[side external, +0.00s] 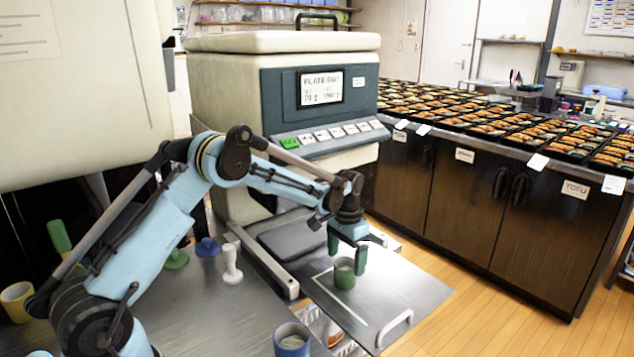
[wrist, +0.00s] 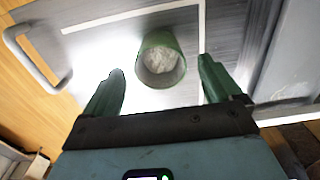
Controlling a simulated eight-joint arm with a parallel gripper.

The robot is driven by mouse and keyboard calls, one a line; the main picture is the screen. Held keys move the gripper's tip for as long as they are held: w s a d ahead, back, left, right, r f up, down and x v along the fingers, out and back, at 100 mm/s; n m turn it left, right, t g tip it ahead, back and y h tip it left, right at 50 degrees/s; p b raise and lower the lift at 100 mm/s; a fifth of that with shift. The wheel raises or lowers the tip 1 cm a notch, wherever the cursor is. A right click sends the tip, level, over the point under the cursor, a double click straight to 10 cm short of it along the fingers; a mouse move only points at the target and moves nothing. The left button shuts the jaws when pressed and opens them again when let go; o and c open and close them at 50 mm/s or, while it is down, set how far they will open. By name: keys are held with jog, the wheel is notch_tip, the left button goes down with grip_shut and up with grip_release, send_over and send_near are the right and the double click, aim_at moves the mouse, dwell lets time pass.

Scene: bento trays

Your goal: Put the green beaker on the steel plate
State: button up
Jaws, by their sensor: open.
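The green beaker (side external: 344,274) stands upright on the steel plate (side external: 392,285), with pale contents at its mouth. In the wrist view the beaker (wrist: 161,60) shows between and just beyond the fingertips, on the plate (wrist: 110,50). My gripper (side external: 347,257) is above and beside the beaker, its green fingers pointing down. In the wrist view my gripper (wrist: 161,75) is open, with a gap between each finger and the beaker. The side view does not show clearly whether a finger touches it.
A blue cup (side external: 291,340) stands at the table's front edge. A white stamp-like piece (side external: 231,264) and a yellow mug (side external: 17,298) are further left. The plate has a handle (side external: 395,328) at its front. A large machine (side external: 300,100) stands behind; a counter of bento trays (side external: 500,125) is right.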

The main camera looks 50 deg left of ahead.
jog(key=s+d+r+t, duration=0.2)
jog(key=s+d+r, duration=0.15)
jog(key=r, duration=0.45)
jog(key=s+d+r+t, duration=0.1)
jog(key=s+d+r, duration=0.1)
jog(key=s+r, duration=0.5)
jog(key=s+d+t, duration=0.4)
jog(key=s, duration=0.7)
jog(key=shift+d, duration=0.25)
